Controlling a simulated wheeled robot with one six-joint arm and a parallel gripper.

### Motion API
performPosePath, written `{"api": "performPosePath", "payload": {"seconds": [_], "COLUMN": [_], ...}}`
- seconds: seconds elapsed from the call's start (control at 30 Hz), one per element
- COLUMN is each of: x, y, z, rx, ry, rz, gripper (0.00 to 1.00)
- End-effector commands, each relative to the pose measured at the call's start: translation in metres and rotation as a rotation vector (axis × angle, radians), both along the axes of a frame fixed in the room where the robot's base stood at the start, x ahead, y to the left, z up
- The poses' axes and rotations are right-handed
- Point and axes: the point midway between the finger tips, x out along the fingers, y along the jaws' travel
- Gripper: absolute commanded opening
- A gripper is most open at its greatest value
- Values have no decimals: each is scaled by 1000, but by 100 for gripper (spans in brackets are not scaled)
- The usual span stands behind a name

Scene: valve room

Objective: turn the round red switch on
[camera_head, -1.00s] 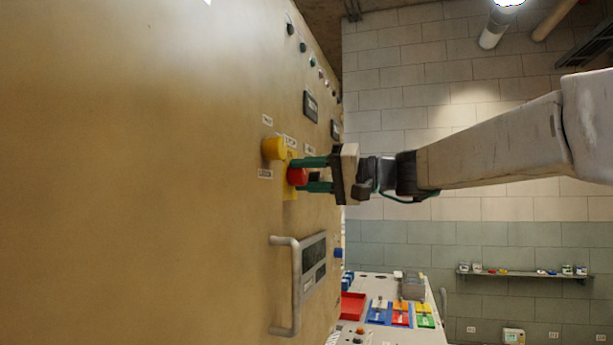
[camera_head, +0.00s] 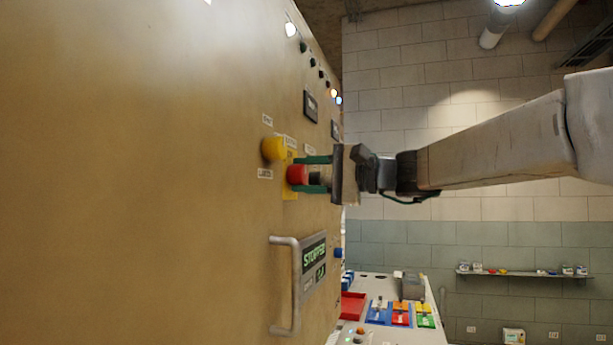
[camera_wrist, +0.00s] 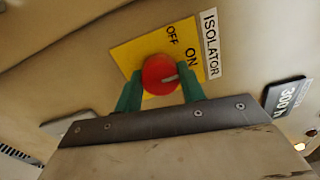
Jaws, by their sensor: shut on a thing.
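The round red switch (camera_head: 297,174) sits on a yellow plate on the tan panel (camera_head: 200,200). In the wrist view the red switch (camera_wrist: 160,74) has a pale mark on its face that points toward the word ON on the yellow plate (camera_wrist: 128,54). A label beside it reads ISOLATOR. My gripper (camera_head: 310,174) is shut on the switch, with one green finger on each side of it. The fingers also show in the wrist view (camera_wrist: 161,88).
A yellow knob (camera_head: 273,148) sits close beside the switch. A metal handle (camera_head: 296,285) sticks out below, next to a lit display (camera_head: 314,262) reading STOPPED. Several lamps line the panel's upper edge, some lit. A bench with coloured trays (camera_head: 400,318) stands beyond.

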Motion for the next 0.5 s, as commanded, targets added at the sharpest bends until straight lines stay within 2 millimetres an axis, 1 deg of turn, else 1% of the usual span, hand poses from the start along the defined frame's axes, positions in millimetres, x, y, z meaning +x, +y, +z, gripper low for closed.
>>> {"api": "performPosePath", "payload": {"seconds": [0.2, 0.5], "x": [1, 1], "y": [-1, -1], "z": [0, 0], "rx": [14, 18], "ry": [39, 47], "rz": [-2, -2], "gripper": [17, 17]}}
